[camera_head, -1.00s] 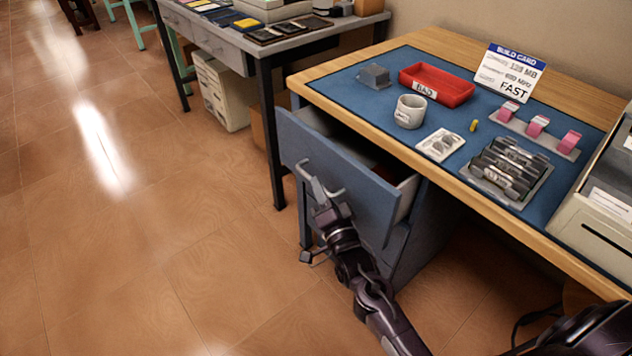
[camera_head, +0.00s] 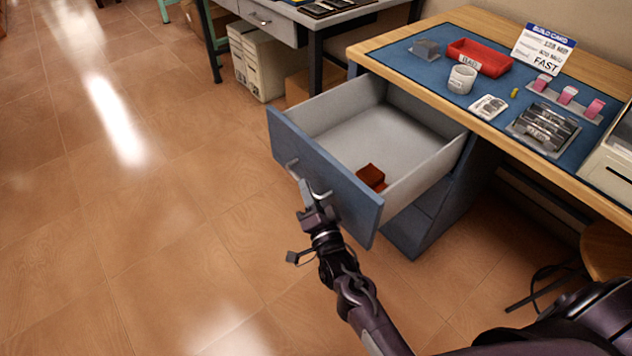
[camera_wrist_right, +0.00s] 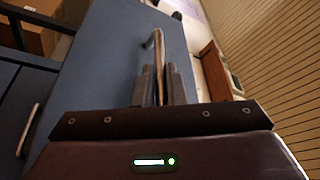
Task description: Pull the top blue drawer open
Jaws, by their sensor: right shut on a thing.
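The top blue drawer (camera_head: 325,174) stands far out from the desk, and its pale grey inside shows. A small reddish-brown block (camera_head: 371,177) lies in it near the front right corner. My right gripper (camera_head: 309,186) is at the drawer's front, shut on its metal handle (camera_head: 293,168). In the right wrist view the handle (camera_wrist_right: 158,44) runs between the two fingers (camera_wrist_right: 160,85), against the blue drawer front (camera_wrist_right: 105,75). My left gripper is not in the head view.
The wooden desk (camera_head: 478,119) holds a red tray (camera_head: 479,56), a white mug (camera_head: 462,79), a build card (camera_head: 543,47) and small parts. A lower blue drawer (camera_head: 408,232) is closed. A stool (camera_head: 608,250) stands at right. The floor (camera_head: 170,230) at left is clear.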

